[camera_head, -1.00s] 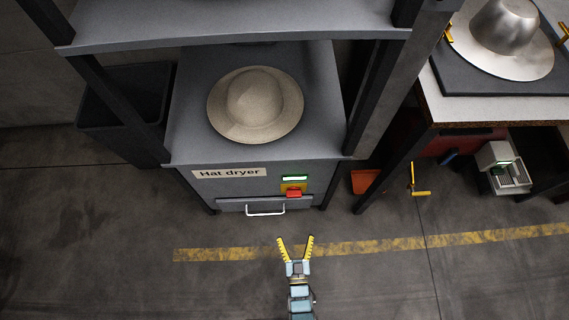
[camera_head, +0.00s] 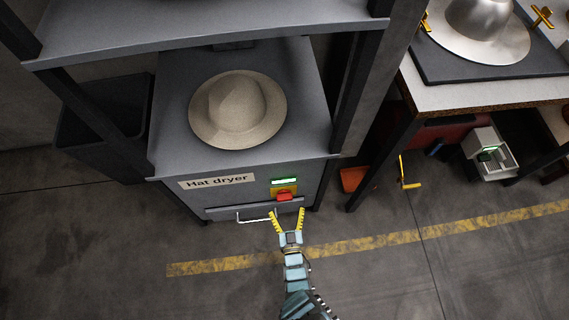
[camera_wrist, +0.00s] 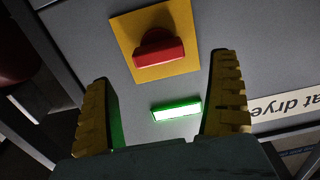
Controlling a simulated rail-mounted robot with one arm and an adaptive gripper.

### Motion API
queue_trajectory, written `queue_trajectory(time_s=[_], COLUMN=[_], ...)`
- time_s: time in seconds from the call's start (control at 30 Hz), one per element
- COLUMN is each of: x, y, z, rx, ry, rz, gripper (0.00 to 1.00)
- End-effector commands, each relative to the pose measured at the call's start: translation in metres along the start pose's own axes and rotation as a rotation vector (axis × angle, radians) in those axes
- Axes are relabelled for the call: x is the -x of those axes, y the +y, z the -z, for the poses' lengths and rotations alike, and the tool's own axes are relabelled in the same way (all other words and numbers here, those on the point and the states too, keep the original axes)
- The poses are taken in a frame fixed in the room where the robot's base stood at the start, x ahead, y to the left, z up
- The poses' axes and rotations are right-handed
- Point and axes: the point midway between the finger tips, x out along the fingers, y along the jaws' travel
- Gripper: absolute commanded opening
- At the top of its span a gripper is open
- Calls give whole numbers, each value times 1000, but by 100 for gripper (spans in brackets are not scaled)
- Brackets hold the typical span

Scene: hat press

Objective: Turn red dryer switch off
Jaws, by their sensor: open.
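The red dryer switch (camera_head: 284,196) sits on a yellow plate on the front of the grey hat dryer (camera_head: 232,195). A lit green indicator (camera_head: 284,181) is just above it. My gripper (camera_head: 287,212) is open and empty, just below and in front of the switch. In the wrist view the red switch (camera_wrist: 158,50) lies beyond and between the two open yellow fingers (camera_wrist: 165,110), on its yellow plate (camera_wrist: 125,32). The green light (camera_wrist: 177,110) shows between the fingers. No contact with the switch is visible.
A pale handle (camera_head: 255,218) sticks out of the dryer front, left of my gripper. A beige hat (camera_head: 238,108) lies on the dryer top under a shelf (camera_head: 210,35). A table (camera_head: 480,95) with a metal hat form (camera_head: 485,30) stands right. The floor in front is clear.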

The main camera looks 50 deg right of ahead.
Motion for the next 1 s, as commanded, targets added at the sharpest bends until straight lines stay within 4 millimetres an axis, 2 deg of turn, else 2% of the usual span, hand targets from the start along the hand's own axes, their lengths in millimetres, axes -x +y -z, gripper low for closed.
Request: queue_trajectory(time_s=[0.1,0.3,0.43,0.67,0.77,0.9,1.0], x=[-24,-50,-57,-57,-57,-57,-57], y=[0,0,0,0,0,0,0], z=[-1,-2,-1,0,0,0,0], rx=[0,1,1,1,1,1,1], ry=[4,0,-1,-1,-1,-1,-1], rz=[0,1,1,0,0,0,0], gripper=[91,91,91,91,66,27,27])
